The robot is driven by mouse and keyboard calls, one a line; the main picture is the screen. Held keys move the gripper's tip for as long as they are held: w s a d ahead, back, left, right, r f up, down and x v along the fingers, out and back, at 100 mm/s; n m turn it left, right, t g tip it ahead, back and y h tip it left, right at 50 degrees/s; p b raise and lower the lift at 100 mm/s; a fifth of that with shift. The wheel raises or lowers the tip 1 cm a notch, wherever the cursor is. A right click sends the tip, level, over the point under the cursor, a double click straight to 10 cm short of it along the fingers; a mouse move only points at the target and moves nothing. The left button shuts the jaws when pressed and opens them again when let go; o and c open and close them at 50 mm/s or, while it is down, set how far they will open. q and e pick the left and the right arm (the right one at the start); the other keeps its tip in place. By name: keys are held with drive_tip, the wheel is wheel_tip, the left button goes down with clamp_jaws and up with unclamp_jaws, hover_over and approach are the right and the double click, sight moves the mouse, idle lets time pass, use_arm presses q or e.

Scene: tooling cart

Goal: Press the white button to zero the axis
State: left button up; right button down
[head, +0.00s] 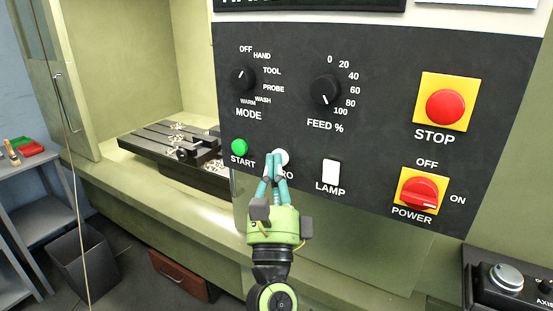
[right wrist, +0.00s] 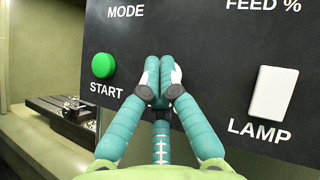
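The white button (head: 284,155) is on the dark control panel (head: 390,100), between the green START button (head: 239,146) and the white LAMP switch (head: 331,171). Its label is mostly hidden by my fingers, with only the end showing. My right gripper (head: 273,167) is in front of the button, its teal fingers brought together and holding nothing. In the right wrist view the shut fingertips (right wrist: 161,75) cover most of the white button (right wrist: 177,74), with only a sliver showing. I cannot tell whether they touch it. My left gripper is not in view.
The red STOP button (head: 446,106), the red POWER switch (head: 422,191) and the MODE (head: 243,79) and FEED (head: 324,90) knobs share the panel. A slotted machine table (head: 160,143) with chips is at left. A black box with a knob (head: 507,277) is lower right.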

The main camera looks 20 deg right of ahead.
drive_tip(key=shift+d, duration=0.1)
idle(0.7)
drive_tip(key=shift+s+a+f, duration=0.1)
drive_tip(key=shift+s+a, duration=0.35)
drive_tip(key=shift+a, duration=0.05)
drive_tip(key=s+a, duration=0.1)
drive_tip(key=a, duration=0.1)
drive_tip(key=s+a, duration=0.2)
idle(0.5)
idle(0.6)
